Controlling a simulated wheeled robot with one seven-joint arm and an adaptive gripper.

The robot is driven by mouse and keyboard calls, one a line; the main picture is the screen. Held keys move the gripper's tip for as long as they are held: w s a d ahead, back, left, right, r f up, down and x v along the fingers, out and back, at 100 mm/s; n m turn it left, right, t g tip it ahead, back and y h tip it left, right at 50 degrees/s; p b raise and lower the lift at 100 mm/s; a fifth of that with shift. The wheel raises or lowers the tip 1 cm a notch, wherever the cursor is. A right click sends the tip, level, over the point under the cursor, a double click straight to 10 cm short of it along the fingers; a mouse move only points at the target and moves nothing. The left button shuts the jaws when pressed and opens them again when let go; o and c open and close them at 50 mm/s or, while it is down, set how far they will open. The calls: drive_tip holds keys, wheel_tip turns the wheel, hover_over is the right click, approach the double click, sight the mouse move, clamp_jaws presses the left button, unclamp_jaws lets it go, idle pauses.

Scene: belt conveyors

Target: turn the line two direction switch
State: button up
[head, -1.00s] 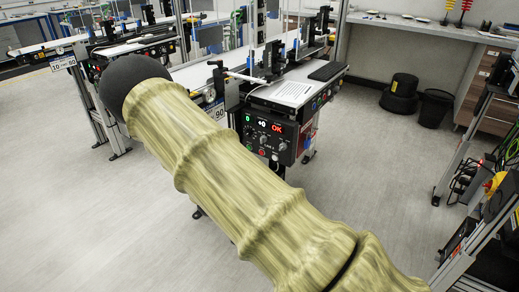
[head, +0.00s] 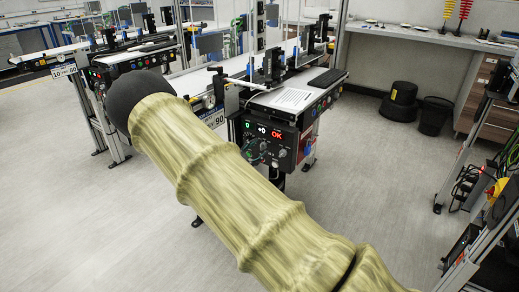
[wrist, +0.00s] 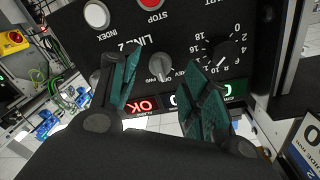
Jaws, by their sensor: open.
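The line two control panel (head: 286,137) is a dark box with lit displays on the conveyor's front end. In the wrist view it appears upside down, with its "LINE 2" label. The direction switch (wrist: 160,68), a dark knob marked REV and FWD, sits near the panel's middle. My gripper (wrist: 163,68) is open, its two teal fingers pointing at the panel with the switch between their tips in the picture. I cannot tell whether either finger touches it. In the head view my arm hides most of the gripper.
Beside the switch are a numbered dial (wrist: 222,53), a red stop button (wrist: 150,3) and a white index button (wrist: 97,15). A red OK display (wrist: 143,105) is lit. Open floor (head: 100,220) lies left of my arm. A cable-laden frame (head: 485,200) stands right.

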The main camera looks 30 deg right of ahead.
sight(263, 146)
drive_tip(key=shift+x, duration=1.15)
drive_tip(key=shift+c, duration=0.3)
clamp_jaws()
drive_tip(key=n, duration=0.4)
drive_tip(key=shift+n+p, duration=0.3)
drive_tip(key=shift+p, duration=0.05)
drive_tip(key=shift+f+n+p, duration=0.1)
drive_tip(key=shift+n+p, duration=0.3)
drive_tip(key=shift+n, duration=1.9)
drive_tip(key=shift+t, duration=0.4)
